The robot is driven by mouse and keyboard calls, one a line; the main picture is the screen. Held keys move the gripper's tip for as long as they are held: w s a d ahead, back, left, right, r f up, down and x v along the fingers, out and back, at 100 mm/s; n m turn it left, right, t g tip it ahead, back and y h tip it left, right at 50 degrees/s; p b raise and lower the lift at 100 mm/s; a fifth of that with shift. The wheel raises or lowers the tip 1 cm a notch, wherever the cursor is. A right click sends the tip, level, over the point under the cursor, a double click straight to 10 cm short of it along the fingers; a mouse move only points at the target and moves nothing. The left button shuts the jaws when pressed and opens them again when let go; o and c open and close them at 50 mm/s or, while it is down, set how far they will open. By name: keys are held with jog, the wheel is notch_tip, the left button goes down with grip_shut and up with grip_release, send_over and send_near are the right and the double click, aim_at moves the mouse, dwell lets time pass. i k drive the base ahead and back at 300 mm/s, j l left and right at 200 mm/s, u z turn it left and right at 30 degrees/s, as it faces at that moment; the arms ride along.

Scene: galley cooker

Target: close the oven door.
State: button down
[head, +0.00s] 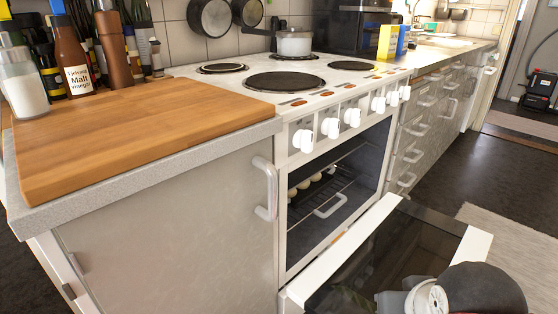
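The oven door (400,245) hangs open, swung down and out from the front of the white cooker (340,105). Its dark glass panel and white frame show at the bottom right, and its near end is cut off by the frame edge. The oven cavity (335,185) is exposed, with a wire rack and several pale round items inside. Part of my arm, grey and black, covers the lower right of the door. I cannot make out my gripper's fingers, and I cannot tell whether the arm touches the door.
A grey cabinet (170,225) with a wooden board (140,125) on top stands left of the cooker. A pot (294,42) sits on a back burner. Drawers (432,110) continue to the right. Dark floor (450,180) and a light rug (510,230) lie beyond the door.

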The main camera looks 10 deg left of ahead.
aim_at(400, 238)
jog(key=i+l+u, duration=0.1)
jog(key=l+u, duration=0.3)
jog(key=l, duration=0.15)
jog(key=l+u, duration=0.4)
jog(key=l, duration=0.2)
jog(key=l+u, duration=0.4)
jog(key=l, duration=0.15)
jog(key=k, duration=0.05)
